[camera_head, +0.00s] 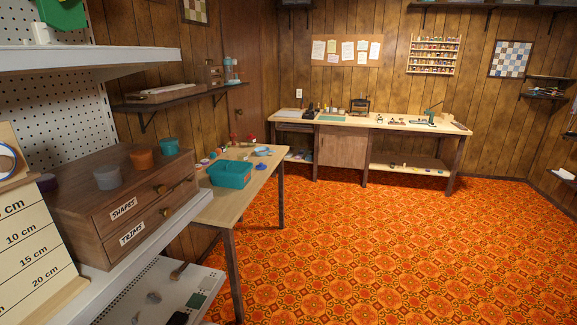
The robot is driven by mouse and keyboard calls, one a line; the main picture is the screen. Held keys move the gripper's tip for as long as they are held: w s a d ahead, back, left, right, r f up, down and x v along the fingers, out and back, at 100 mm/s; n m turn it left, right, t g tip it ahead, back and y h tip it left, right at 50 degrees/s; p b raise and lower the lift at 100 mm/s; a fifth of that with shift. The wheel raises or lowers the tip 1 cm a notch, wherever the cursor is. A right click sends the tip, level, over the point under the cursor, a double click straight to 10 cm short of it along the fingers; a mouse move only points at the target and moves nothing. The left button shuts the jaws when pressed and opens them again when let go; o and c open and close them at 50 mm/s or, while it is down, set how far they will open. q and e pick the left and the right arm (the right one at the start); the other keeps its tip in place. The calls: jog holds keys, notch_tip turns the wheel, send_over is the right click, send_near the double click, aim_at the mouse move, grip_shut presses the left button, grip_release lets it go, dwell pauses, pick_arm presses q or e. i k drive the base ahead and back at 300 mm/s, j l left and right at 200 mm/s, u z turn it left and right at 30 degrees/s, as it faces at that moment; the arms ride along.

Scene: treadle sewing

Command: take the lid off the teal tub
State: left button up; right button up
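A small teal tub (168,146) stands upright on top of a brown wooden drawer box (131,196), at the back end of a row of small tubs. It is too small to tell its lid from its body. A larger teal open-looking container (230,174) sits on the wooden side table, lower and to the right. Neither of my grippers is in view, so nothing shows near the teal tub.
An orange tub (141,159), a grey tub (107,177) and a dark purple tub (47,183) share the box top. The box stands on a white shelf, with another shelf (90,58) above. A workbench (343,145) lines the back wall. The orange patterned floor (370,240) is clear.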

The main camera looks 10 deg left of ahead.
aim_at(228, 168)
jog(key=i+u, duration=0.15)
jog(key=i, duration=0.5)
jog(key=i+l+u, duration=0.15)
jog(key=i, duration=0.55)
jog(key=l, duration=0.1)
